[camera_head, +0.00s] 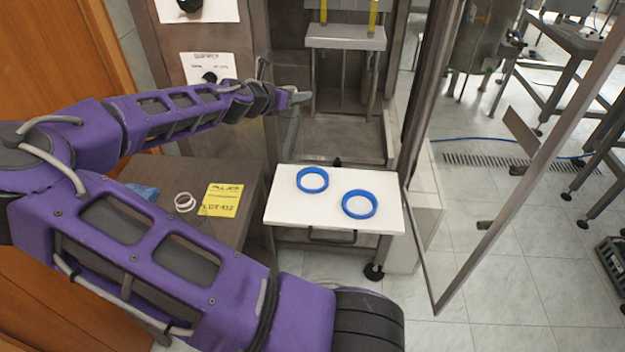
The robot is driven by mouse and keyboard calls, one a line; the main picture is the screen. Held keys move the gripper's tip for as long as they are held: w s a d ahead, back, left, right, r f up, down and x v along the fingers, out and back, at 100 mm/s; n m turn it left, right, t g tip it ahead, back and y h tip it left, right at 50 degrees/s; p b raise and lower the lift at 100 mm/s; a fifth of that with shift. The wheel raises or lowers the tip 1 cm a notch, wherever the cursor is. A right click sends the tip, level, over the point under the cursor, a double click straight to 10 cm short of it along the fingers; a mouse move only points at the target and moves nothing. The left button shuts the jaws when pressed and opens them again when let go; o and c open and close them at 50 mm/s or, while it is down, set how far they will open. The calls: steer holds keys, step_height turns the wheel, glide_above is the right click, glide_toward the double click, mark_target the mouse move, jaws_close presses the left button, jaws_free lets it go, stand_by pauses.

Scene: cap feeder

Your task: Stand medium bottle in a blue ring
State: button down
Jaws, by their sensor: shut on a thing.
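Two blue rings lie flat on a white board: the left ring (300,185) farther back and the right ring (345,209) nearer the front. Both rings look empty. My gripper (301,97) is at the end of my purple arm, above and behind the white board (290,212), in front of the metal machine. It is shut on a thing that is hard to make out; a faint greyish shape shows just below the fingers. I cannot tell its size or tilt. No other bottle is clearly visible.
A brown bench (222,232) to the left holds a yellow label card (221,200) and a small pale ring (184,202). The metal machine (345,145) stands behind the board. An open glass door frame (520,165) stands to the right. The board is clear around the rings.

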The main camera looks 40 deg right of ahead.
steer(key=s+d+m+g, duration=0.2)
steer(key=s+d, duration=0.1)
steer(key=d, duration=0.2)
step_height(320, 180, down, 10)
steer(key=b, duration=0.1)
steer(key=shift+f, duration=0.25)
steer(key=shift+f, duration=0.15)
steer(key=shift+c, duration=2.2)
jaws_free()
